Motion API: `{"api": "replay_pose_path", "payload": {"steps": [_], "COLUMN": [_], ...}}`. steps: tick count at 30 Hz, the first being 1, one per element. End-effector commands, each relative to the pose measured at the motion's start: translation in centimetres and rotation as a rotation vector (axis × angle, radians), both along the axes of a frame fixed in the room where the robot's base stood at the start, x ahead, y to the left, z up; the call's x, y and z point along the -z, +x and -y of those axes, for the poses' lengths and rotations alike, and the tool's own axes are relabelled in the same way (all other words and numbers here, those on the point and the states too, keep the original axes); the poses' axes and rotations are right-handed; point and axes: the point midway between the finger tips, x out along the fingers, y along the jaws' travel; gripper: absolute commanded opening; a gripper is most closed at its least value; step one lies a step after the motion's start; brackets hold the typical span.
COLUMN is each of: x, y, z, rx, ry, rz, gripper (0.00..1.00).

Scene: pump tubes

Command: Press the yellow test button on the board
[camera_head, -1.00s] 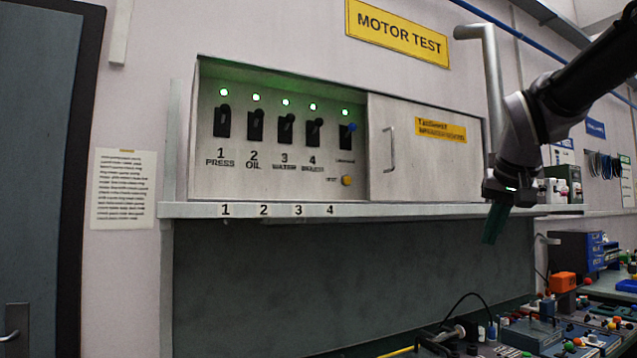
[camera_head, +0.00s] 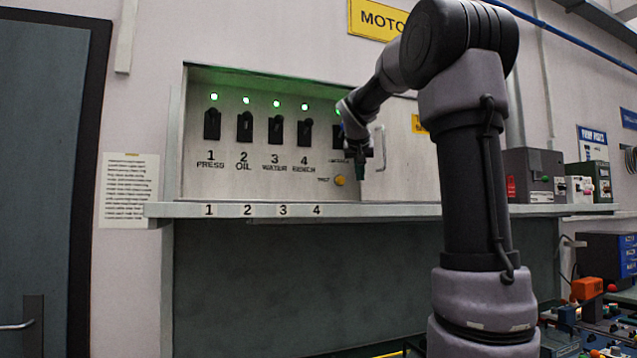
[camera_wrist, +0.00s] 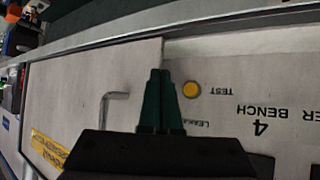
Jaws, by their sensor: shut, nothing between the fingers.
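The yellow test button (camera_head: 340,181) sits low on the right of the grey switch board (camera_head: 230,170). In the wrist view the button (camera_wrist: 191,89) lies just right of my fingertips, beside the word TEST. My gripper (camera_head: 360,175) is shut and empty, its dark green fingers pointing down in the head view, a little right of the button. In the wrist view the fingers (camera_wrist: 160,85) are together and appear apart from the button. The exact gap in depth cannot be told. My gripper and wrist hide part of the rightmost switch.
Several black switches (camera_head: 244,126) with green lights above fill the board's left. A sliding panel with a metal handle (camera_head: 380,148) is close to the right of my gripper; it also shows in the wrist view (camera_wrist: 108,105). A shelf ledge (camera_head: 250,210) juts out below.

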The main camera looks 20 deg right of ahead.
Motion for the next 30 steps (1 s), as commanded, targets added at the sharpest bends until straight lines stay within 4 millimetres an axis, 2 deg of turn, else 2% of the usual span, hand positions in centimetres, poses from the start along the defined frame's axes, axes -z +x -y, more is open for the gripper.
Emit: {"api": "replay_pose_path", "payload": {"steps": [16,20,30], "x": [-0.2,-0.2,-0.1], "y": [0.9,2.1,6.9], "z": [0.3,0.2,0.1], "rx": [0.003,0.003,0.003], "ry": [-0.006,-0.006,-0.006], "rz": [0.004,0.002,0.003], "gripper": [0.0,0.0,0.0]}}
